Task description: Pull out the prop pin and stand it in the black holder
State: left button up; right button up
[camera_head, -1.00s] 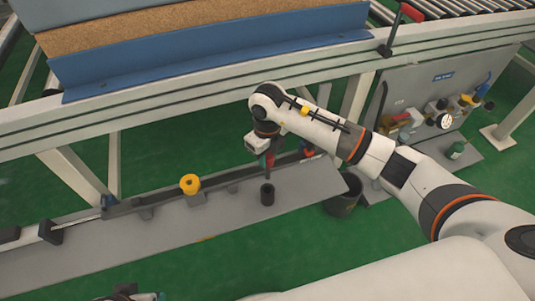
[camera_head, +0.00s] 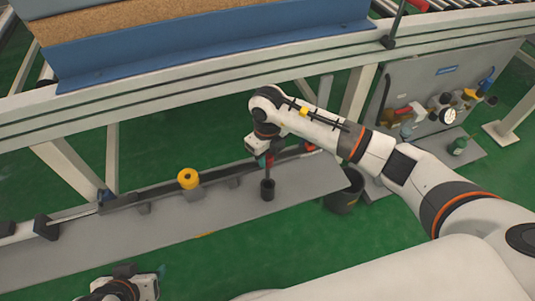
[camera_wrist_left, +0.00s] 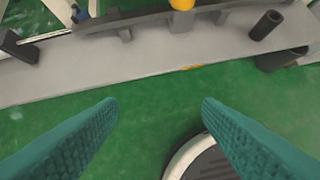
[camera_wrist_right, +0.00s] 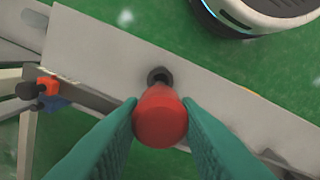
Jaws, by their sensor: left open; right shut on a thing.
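The prop pin has a red head (camera_wrist_right: 158,118), and its thin dark shaft shows in the head view (camera_head: 268,172). In the right wrist view the holder (camera_wrist_right: 160,76) lies just beyond the red head. My left gripper (camera_wrist_left: 158,104) is open and empty above the green floor, and the left wrist view also shows the holder (camera_wrist_left: 266,26).
The holder stands on a long grey shelf (camera_head: 130,230) beside a yellow knob (camera_head: 188,179). A conveyor frame (camera_head: 200,100) with a blue-edged load (camera_head: 210,58) runs behind. A dark bin (camera_head: 345,190) stands right of the shelf end. A gauge panel (camera_head: 430,90) is at right.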

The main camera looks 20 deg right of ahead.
jog(key=shift+f+b, duration=0.35)
jog(key=shift+f, duration=0.3)
pick_arm(q)
jog(key=w+d+r+t+h, duration=0.1)
jog(key=w+d+r+t, duration=0.1)
jog(key=w+r+t, duration=0.1)
jog(key=shift+w+r+t+b, duration=0.2)
jog(key=shift+w+t+b, duration=0.3)
jog(key=shift+w, duration=0.9)
pick_arm(e)
jog(key=shift+f, duration=0.5)
pick_arm(q)
jog(key=shift+s+f, duration=0.25)
jog(key=shift+s, duration=0.05)
jog(key=shift+s+a+f+g+p, duration=0.1)
jog(key=shift+s+f+g+p, duration=0.1)
jog(key=shift+g+p, duration=0.1)
jog(key=shift+s, duration=0.15)
jog(key=shift+w, duration=0.2)
pick_arm(e)
jog(key=shift+f, duration=0.2)
pick_arm(q)
jog(key=shift+w+r+t, duration=0.45)
jog(key=shift+w+t, duration=0.05)
pick_arm(e)
jog(key=shift+f, duration=0.1)
